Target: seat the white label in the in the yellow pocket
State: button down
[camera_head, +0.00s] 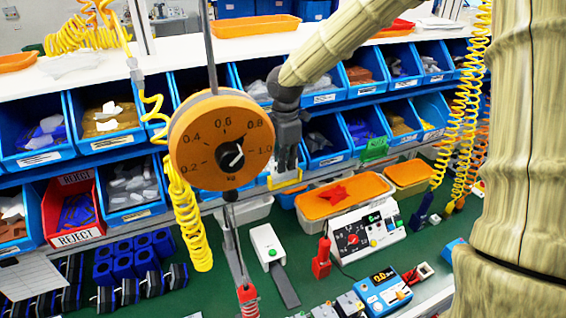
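The yellow pocket (284,183) shows as a thin yellow frame on the rack's front rail, right of the round orange dial. My gripper (287,165) points down directly above and partly in front of it, with its fingers close together. A small pale patch shows between the fingertips and the pocket; I cannot tell whether it is the white label. Many bin fronts carry white labels, and no separate loose label stands out. Whether my fingers hold anything is too small to tell, and so is any contact with the pocket.
The orange dial gauge (222,142) hangs close in front, left of my gripper, with yellow coiled hoses (190,215) beside it. Blue bins (335,140) fill the rack behind. Below, the green bench holds an orange tray (320,203), a white control box (366,232) and several tools.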

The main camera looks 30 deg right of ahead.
jog(key=shift+f, duration=0.2)
jog(key=c, duration=1.9)
grip_release()
jog(key=shift+a, duration=0.15)
jog(key=shift+s+r, duration=0.1)
jog(key=shift+r, duration=0.05)
jog(key=shift+r+b, duration=0.4)
jog(key=shift+r, duration=0.15)
notch_tip(320, 180, up, 11)
jog(key=b, duration=0.3)
jog(key=shift+f, duration=0.15)
